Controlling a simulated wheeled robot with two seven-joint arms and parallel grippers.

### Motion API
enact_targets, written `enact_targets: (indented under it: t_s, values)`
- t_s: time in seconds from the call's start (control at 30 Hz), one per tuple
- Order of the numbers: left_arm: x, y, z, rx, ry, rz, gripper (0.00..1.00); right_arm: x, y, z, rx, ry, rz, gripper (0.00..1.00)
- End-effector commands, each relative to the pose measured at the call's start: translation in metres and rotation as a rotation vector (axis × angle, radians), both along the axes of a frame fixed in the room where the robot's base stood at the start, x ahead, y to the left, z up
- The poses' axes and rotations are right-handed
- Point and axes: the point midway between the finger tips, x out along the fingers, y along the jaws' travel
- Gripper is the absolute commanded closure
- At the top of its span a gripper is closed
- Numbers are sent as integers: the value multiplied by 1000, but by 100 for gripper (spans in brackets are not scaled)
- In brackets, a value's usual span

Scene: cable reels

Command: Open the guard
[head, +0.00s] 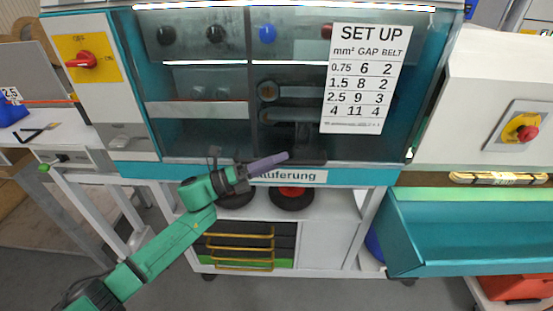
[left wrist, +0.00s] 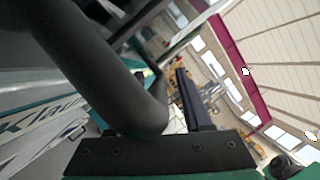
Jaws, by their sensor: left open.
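The guard (head: 225,130) is the clear, teal-framed front of the machine, and it looks closed. A dark handle (head: 310,157) sits at its lower edge, above the white lettered label. My left gripper (head: 286,157) is at this lower edge, with its purple-grey finger pointing right towards the handle. In the left wrist view a thick, bent black bar (left wrist: 100,70), seemingly the handle, fills the left and comes down close to the gripper's mount. One finger (left wrist: 188,100) stands right of the bar. The other finger is not clearly seen. The left gripper is open; contact cannot be told.
A set-up sheet (head: 365,78) hangs on the guard's right part. A red knob (head: 82,61) is on the left panel, another (head: 527,132) on the right. A teal tray (head: 480,235) juts out at lower right. Dark reels (head: 292,198) lie on the shelf below.

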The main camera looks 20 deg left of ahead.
Motion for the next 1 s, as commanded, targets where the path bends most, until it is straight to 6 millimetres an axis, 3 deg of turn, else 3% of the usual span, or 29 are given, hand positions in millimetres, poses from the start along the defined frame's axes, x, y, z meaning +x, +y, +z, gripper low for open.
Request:
enact_targets:
  t_s: [0.17,0.2,0.3,0.33,1.0]
  values:
    - [0,0,-1,0,1,0,50,0,0,0,-1,0,-1,50]
    - [0,0,-1,0,1,0,54,0,0,0,-1,0,-1,50]
    - [0,0,-1,0,1,0,92,0,0,0,-1,0,-1,50]
    - [0,0,-1,0,1,0,100,0,0,0,-1,0,-1,50]
    - [0,0,-1,0,1,0,100,0,0,0,0,0,1,50]
